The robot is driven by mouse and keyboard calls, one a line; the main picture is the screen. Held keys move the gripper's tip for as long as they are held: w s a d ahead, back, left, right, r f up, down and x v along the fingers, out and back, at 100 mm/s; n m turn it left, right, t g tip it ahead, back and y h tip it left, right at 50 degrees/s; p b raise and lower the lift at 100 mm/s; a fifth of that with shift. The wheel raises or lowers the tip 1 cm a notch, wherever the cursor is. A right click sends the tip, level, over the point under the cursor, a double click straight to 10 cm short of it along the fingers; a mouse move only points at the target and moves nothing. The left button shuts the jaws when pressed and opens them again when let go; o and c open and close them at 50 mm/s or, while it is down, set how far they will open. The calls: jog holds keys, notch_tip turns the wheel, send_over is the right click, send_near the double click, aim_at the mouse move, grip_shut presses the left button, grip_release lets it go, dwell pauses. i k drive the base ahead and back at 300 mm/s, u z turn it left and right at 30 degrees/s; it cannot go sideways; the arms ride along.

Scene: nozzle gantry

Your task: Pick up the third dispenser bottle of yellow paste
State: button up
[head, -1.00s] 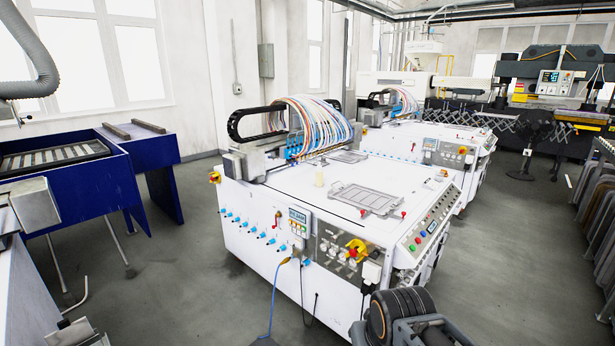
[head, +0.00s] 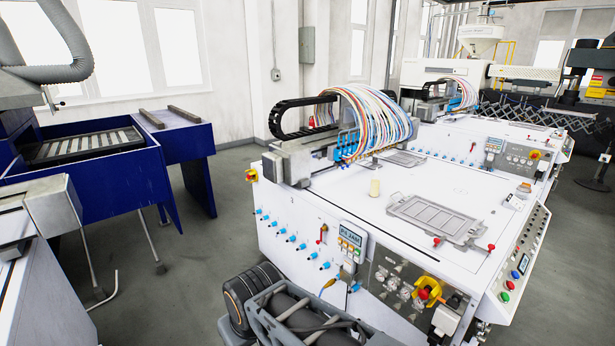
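The nozzle head has a row of blue fittings (head: 350,147) with a bundle of coloured tubes above. Part of my arm shows at the bottom edge, well in front of the machine top. My gripper's fingers are not in view.
A grey rectangular frame plate (head: 436,220) lies on the machine top, right of the cylinder. A control panel (head: 518,265) slopes along the right side. A second similar machine (head: 480,135) stands behind. A blue bench (head: 90,165) is at left, with open floor between.

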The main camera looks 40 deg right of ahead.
aim_at(375, 179)
jog(key=u, duration=0.1)
jog(key=i, duration=1.6)
jog(key=z, duration=1)
jog(key=i, duration=0.9)
jog(key=z, duration=1.55)
jog(key=i, duration=0.85)
jog(key=z, duration=0.05)
